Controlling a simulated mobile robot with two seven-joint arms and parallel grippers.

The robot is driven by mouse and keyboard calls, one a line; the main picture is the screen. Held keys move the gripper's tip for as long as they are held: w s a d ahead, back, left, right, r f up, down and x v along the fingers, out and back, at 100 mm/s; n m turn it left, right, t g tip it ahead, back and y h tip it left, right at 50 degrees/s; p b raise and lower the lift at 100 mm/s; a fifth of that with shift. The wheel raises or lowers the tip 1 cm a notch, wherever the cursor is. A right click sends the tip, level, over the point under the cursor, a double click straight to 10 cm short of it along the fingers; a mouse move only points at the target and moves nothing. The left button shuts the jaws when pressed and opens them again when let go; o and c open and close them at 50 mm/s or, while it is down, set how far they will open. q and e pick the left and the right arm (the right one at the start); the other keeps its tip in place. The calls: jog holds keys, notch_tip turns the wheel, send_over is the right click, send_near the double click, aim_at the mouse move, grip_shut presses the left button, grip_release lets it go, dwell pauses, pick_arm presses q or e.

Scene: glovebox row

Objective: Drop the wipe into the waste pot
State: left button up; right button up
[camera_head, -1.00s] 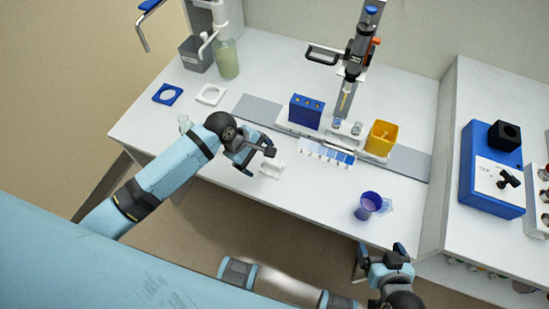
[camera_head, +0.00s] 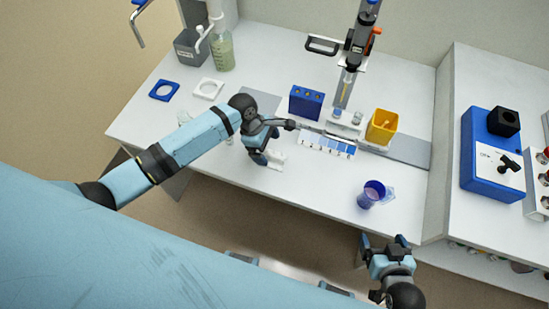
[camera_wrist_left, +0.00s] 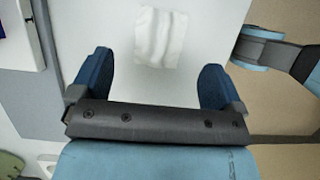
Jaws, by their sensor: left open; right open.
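The wipe (camera_wrist_left: 160,38) is a white, creased piece of cloth lying flat on the bench just beyond my left fingertips in the left wrist view. In the head view it shows as a small white patch (camera_head: 278,160), partly hidden by my left gripper (camera_head: 275,142). My left gripper is open and empty above the bench; its two blue fingers (camera_wrist_left: 155,74) are apart, with the wipe beyond the gap. A yellow open-topped pot (camera_head: 382,127), likely the waste pot, stands right of the dispenser. My right gripper (camera_head: 383,242) is open and empty off the bench's front edge.
A purple cup (camera_head: 371,194) stands near the front right of the bench. A blue device (camera_head: 492,160) is on the right bench.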

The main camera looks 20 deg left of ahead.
aim_at(273, 155)
pick_arm(q)
jog(key=x, duration=0.5)
jog(key=shift+a, duration=0.1)
jog(key=c, duration=1.1)
jog(key=shift+o, duration=0.2)
jog(key=shift+r, duration=0.1)
